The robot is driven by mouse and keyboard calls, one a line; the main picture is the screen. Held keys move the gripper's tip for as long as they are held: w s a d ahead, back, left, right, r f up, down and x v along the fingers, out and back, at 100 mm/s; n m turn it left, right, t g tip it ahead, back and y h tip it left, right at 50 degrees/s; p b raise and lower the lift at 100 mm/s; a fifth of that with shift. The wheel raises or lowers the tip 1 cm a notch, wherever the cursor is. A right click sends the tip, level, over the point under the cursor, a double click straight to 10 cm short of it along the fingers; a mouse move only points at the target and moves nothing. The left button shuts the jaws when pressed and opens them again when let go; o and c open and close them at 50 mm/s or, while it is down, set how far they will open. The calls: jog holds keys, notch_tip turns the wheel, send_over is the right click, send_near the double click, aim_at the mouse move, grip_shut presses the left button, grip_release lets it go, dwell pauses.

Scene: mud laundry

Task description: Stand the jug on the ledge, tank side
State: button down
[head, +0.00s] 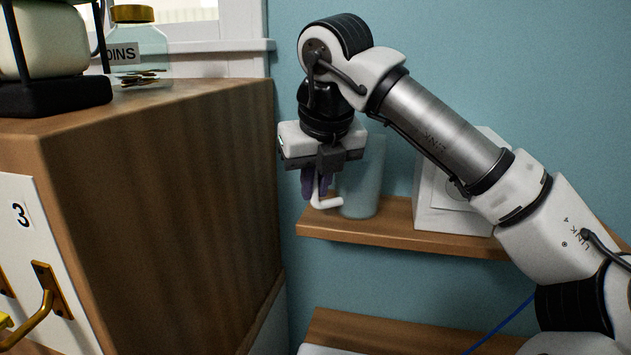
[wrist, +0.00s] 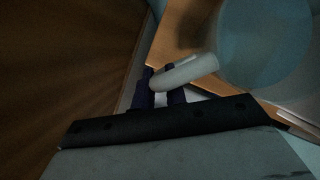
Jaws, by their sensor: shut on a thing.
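The jug (head: 362,185) is a pale, see-through blue vessel with a white handle. It is upright at the left part of the wooden ledge (head: 395,234) on the blue wall. I cannot tell whether its base touches the ledge or hangs just above it. My gripper (head: 315,188) points down at the jug's left and is shut on the handle. In the wrist view the purple fingers (wrist: 163,92) close around the white handle, with the jug's round body (wrist: 265,45) to the right. A white box-like unit (head: 432,190), perhaps the tank, stands to the right on the ledge, partly behind my arm.
A tall wooden cabinet (head: 165,200) stands left of the ledge, with a coin jar (head: 138,50) and a dark-based appliance (head: 55,95) on top. A lower wooden shelf (head: 390,335) and a blue cord (head: 502,323) are below. Some ledge between jug and white unit looks clear.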

jog(key=c, duration=1.9)
grip_release()
jog(key=shift+f, duration=0.15)
jog(key=o, duration=0.5)
jog(key=shift+c, duration=0.2)
jog(key=shift+r, duration=0.3)
jog(key=v, duration=1.2)
